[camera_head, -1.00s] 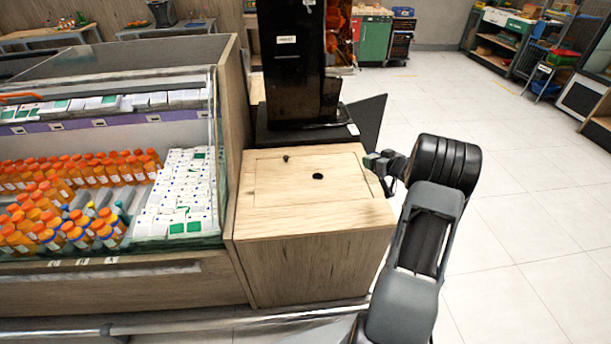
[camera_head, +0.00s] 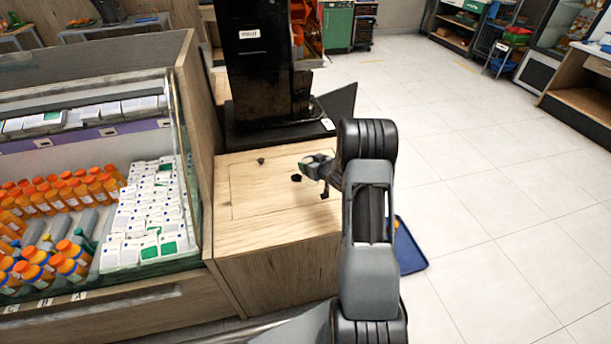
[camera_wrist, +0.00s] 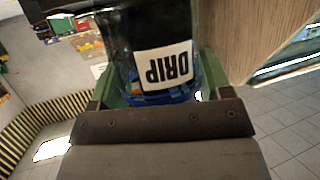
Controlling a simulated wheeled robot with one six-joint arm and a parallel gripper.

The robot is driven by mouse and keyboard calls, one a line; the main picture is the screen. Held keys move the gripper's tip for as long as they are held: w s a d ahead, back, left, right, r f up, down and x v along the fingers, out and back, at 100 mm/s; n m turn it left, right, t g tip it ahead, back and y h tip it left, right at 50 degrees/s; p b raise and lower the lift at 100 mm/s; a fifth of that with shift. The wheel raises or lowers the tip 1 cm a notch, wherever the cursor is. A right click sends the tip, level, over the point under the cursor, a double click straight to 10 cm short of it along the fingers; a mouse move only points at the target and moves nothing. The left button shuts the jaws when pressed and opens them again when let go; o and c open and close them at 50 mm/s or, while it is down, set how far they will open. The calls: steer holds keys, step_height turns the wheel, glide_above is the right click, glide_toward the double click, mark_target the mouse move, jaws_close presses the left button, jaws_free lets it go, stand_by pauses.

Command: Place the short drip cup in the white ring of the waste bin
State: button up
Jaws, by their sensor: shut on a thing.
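The drip cup (camera_wrist: 163,70) fills the upper middle of the wrist view. It looks clear and dark, with a white DRIP label that reads upside down and some blue near the label's lower edge. My gripper (camera_wrist: 160,88) is shut on it, with a green finger on each side. In the head view my gripper (camera_head: 318,168) is over or beside the right part of the wooden cabinet top; its height above the top is unclear. The cup cannot be made out there. No waste bin or white ring can be made out in either view.
The wooden cabinet (camera_head: 270,235) stands beside a glass-fronted display (camera_head: 90,200) of orange bottles and white boxes. A tall black machine (camera_head: 265,75) stands behind it. A blue tray-like thing (camera_head: 408,252) is partly hidden by my arm. The tiled floor on the right is clear.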

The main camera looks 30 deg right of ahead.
steer(key=shift+w+a+f, duration=0.2)
steer(key=shift+a+f, duration=0.65)
steer(key=shift+f, duration=0.2)
steer(key=f, duration=0.3)
steer(key=shift+w+a+p, duration=0.1)
steer(key=shift+a+p, duration=0.1)
steer(key=shift+p, duration=0.2)
steer(key=shift+f, duration=0.25)
steer(key=shift+f, duration=0.1)
steer(key=shift+f, duration=0.1)
steer(key=o, duration=1.1)
steer(key=shift+o, duration=0.2)
